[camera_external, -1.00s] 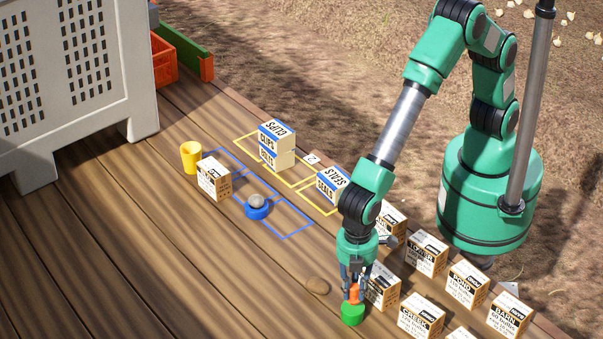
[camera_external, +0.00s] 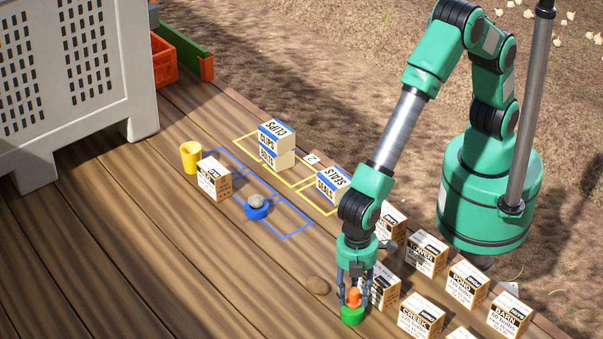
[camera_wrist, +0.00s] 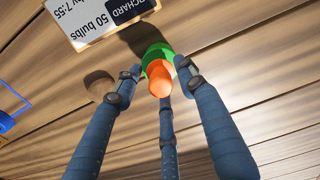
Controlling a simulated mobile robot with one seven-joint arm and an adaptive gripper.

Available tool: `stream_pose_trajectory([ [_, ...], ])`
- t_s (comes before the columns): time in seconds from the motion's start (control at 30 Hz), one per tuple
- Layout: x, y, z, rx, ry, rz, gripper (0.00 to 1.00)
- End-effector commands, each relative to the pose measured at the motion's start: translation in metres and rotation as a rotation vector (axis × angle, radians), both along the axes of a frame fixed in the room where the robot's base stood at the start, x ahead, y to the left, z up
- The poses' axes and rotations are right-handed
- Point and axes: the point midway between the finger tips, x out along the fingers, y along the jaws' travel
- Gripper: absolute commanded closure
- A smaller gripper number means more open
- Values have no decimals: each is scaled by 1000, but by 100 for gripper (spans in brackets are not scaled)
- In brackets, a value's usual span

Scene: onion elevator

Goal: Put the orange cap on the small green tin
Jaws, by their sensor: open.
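The small green tin (camera_external: 352,316) stands on the wooden deck near the front. The orange cap (camera_external: 354,298) sits on top of it; in the wrist view the orange cap (camera_wrist: 160,80) shows over the green tin (camera_wrist: 157,57). My gripper (camera_external: 355,297) is just above and around the cap, with its fingers spread apart. In the wrist view my gripper (camera_wrist: 155,85) has open fingers on both sides of the cap and a third finger below it. I cannot tell if the cap is fully seated.
A brown stone-like lump (camera_external: 317,286) lies left of the tin. Several labelled boxes (camera_external: 421,315) stand close on the right. A blue dish with a grey ball (camera_external: 257,207), a yellow cup (camera_external: 191,157) and more boxes stand farther back. The deck at left is clear.

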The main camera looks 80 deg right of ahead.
Motion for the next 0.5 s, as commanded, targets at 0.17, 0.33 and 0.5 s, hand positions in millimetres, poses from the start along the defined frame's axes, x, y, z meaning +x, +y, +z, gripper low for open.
stream_pose_trajectory([
  [0.17,0,0,6,1,0,0,60],
  [0.33,1,1,20,3,-1,0,60],
  [0.5,1,1,45,3,-1,0,60],
])
